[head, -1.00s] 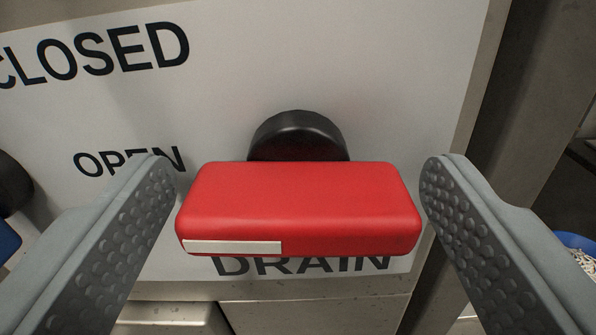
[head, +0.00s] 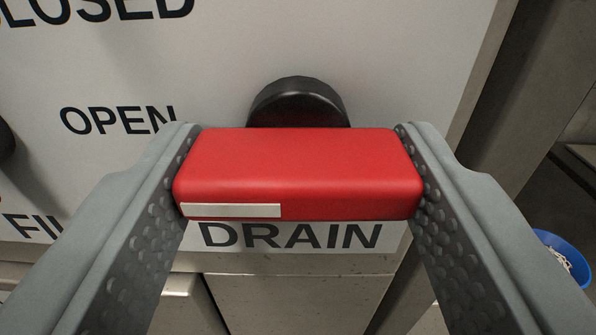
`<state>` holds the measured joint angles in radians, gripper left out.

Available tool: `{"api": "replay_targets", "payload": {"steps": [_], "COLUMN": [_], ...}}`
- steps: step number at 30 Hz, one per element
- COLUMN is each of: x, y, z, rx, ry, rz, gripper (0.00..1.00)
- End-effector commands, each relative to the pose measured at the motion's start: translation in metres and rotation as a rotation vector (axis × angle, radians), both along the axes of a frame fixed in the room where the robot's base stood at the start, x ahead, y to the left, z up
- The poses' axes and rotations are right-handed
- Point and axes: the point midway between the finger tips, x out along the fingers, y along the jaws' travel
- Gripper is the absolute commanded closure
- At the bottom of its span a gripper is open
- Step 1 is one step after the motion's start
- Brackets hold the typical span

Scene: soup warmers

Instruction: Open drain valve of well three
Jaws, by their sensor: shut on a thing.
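The red drain valve handle (head: 298,170) sits in the middle of the head view, with a white stripe along its lower left edge. It lies level across the picture, in front of a black round hub (head: 298,104) on a white panel. The word DRAIN (head: 290,236) is printed below it. My gripper (head: 298,160) is shut on the handle, one textured grey finger against each end. No well number shows in this view.
The white panel (head: 400,60) also carries CLOSED, OPEN and a cut-off FILL label (head: 32,226). A dark knob (head: 5,142) shows at the left edge. Steel fronts (head: 300,300) lie below. A blue bowl (head: 560,258) stands at the lower right.

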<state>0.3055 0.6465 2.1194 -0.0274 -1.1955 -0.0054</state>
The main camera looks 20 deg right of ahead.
Motion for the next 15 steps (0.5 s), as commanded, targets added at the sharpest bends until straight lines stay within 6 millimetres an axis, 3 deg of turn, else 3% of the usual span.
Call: {"api": "replay_targets", "payload": {"steps": [1,4,15], "x": [-0.0002,-0.0002,-0.0043], "y": [0.0001,0.0001,0.0012], "z": [-0.0002,-0.0002,-0.0001], "rx": [-0.001,0.0,0.0], "ry": [0.0,0.0,0.001], "rz": [0.0,0.0,0.0], "gripper": [0.42,0.24,0.24]}}
